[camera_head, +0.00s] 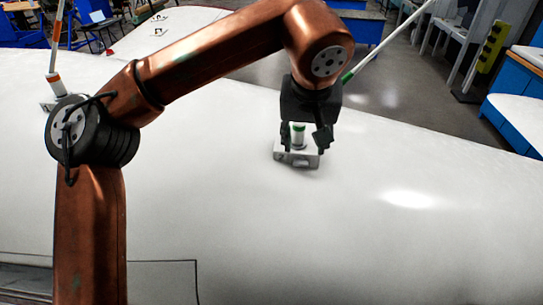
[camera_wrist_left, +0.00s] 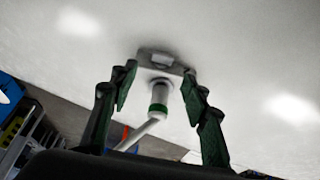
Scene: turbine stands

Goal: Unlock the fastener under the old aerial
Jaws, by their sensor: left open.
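A white aerial with a green band (camera_head: 298,129) stands on a small grey base plate (camera_head: 281,153) on the white curved surface. Its thin rod (camera_head: 390,42) runs up to the right behind my arm. A small grey block, apparently the fastener (camera_head: 300,163), sits at the plate's near edge; it also shows in the left wrist view (camera_wrist_left: 157,57). My left gripper (camera_head: 304,143) is open, pointing down, with its fingers either side of the aerial's foot (camera_wrist_left: 158,100). Whether the fingers touch anything cannot be told. My right gripper is out of view.
A second aerial with an orange band (camera_head: 54,79) stands at the far left, partly behind my arm. The white surface (camera_head: 400,235) is clear to the right and front. Blue workbenches (camera_head: 515,120) and grey floor lie beyond.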

